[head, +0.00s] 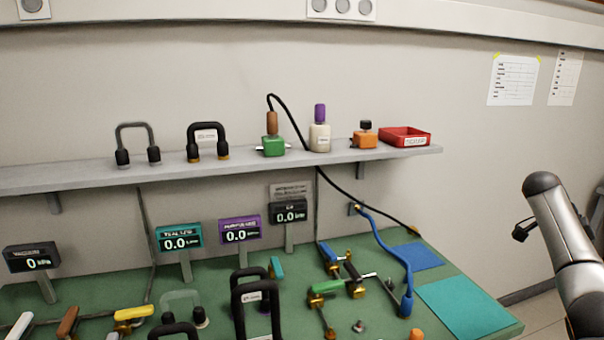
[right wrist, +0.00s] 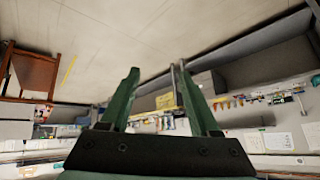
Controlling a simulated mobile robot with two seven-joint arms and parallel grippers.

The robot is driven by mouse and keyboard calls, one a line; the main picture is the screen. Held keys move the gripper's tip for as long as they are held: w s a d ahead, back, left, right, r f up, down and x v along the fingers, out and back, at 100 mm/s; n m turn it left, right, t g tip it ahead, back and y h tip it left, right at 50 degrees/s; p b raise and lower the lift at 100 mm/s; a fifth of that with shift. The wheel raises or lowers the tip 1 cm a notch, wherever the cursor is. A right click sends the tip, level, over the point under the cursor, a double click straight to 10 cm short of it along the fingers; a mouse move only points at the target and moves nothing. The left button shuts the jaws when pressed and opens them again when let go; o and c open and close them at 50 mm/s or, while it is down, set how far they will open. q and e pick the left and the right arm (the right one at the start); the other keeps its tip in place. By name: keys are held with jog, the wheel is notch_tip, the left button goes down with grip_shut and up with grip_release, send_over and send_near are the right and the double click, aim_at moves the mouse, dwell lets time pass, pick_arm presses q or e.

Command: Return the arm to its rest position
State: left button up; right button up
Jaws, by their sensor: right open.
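My right arm (head: 562,235) comes in at the right edge of the head view, raised beside the bench, with its gripper outside that picture. In the right wrist view my right gripper (right wrist: 156,70) is open, its two green fingers apart with nothing between them. The wrist picture looks tilted, with the room and a shelf of small items well beyond the fingertips. My left arm and left gripper show in neither view.
A green bench (head: 455,268) carries displays, handles, a blue hose (head: 397,255) and a teal mat (head: 465,305). A wall shelf (head: 80,180) above holds bottles and a red tray (head: 405,137). Clear floor and wall lie right of the bench.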

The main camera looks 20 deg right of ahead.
jog(key=s+d+r+m+g, duration=0.1)
jog(key=s+d+r+m, duration=0.15)
jog(key=s+d, duration=0.35)
jog(key=w+f+n+t+h, duration=0.6)
jog(key=w+f+n, duration=0.4)
jog(key=n, duration=0.6)
jog(key=a+f+n+t+y, duration=0.4)
jog(key=a+f+n+t, duration=0.3)
jog(key=a+f+n, duration=0.9)
jog(key=s+a+f+n+y, duration=0.3)
jog(key=s+a, duration=0.2)
jog(key=a, duration=0.3)
jog(key=s+a+f+n+t+y, duration=0.1)
jog(key=s+a+f+n+y, duration=0.25)
jog(key=a, duration=0.45)
jog(key=s+a+f+n+y, duration=0.3)
jog(key=s+a+f, duration=0.15)
jog(key=a, duration=0.45)
jog(key=s+a+m+t+y+p, duration=0.1)
jog(key=a+m, duration=0.7)
jog(key=a, duration=1)
jog(key=shift+s+r+m, duration=0.15)
jog(key=shift+s+m, duration=0.25)
